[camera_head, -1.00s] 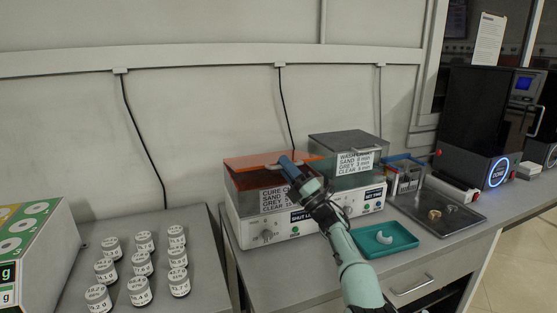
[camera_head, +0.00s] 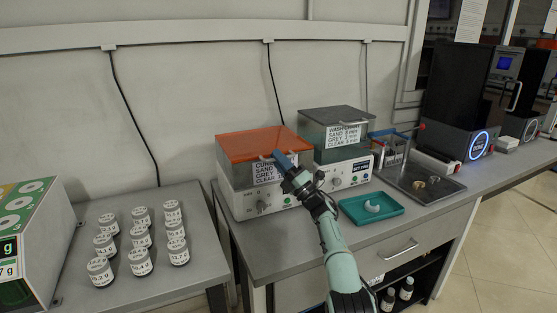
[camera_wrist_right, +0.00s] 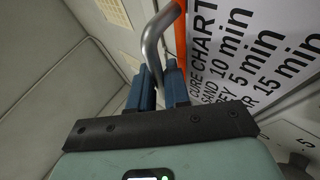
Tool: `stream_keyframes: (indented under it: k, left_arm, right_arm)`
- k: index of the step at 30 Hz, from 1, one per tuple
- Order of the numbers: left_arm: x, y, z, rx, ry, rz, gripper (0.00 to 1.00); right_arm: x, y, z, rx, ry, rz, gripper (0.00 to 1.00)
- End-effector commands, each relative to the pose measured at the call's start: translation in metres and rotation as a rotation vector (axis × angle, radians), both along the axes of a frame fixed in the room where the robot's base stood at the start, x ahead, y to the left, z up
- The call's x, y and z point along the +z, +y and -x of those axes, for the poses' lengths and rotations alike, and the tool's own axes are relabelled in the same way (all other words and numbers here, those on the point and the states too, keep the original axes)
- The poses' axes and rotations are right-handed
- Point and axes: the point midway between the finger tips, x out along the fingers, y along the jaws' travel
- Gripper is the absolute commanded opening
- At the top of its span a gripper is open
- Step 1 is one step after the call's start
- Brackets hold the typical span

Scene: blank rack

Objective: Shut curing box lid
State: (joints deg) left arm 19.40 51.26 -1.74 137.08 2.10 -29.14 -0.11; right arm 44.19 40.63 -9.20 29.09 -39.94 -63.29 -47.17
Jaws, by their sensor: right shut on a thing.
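The curing box (camera_head: 238,176) stands on the bench, a pale box with a cure-chart label on its front. Its orange lid (camera_head: 258,143) lies about flat across the top; I cannot tell whether a small gap is left at the front edge. My right gripper (camera_head: 284,160) is at the lid's front edge. In the right wrist view its blue fingers (camera_wrist_right: 161,88) are shut on the bent metal lid handle (camera_wrist_right: 152,45), beside the orange lid edge (camera_wrist_right: 180,40). The fingers hide part of the handle. My left gripper is not in view.
A wash box (camera_head: 335,125) with a grey lid stands close on the right. A teal tray (camera_head: 352,212) with a pale curved piece lies in front of it. A metal tray (camera_head: 440,190) is farther right. Several labelled jars (camera_head: 140,238) stand on the left table.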

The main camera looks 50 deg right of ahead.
Motion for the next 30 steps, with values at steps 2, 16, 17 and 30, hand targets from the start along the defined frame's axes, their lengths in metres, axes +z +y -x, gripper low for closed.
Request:
stream_keyframes:
  k: [2, 16, 17, 30]
  left_arm:
    - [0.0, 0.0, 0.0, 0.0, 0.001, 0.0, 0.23]
    - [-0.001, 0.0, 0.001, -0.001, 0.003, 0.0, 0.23]
    - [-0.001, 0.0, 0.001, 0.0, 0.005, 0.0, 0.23]
    - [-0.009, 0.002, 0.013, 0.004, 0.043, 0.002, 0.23]
  right_arm:
    - [-0.004, -0.001, -0.002, -0.002, 0.008, -0.005, 0.0]
    - [-0.006, -0.002, 0.0, -0.003, 0.01, -0.007, 0.23]
    - [-0.007, -0.002, 0.0, -0.003, 0.011, -0.007, 0.23]
    - [-0.03, -0.001, 0.037, -0.003, 0.008, -0.005, 0.23]
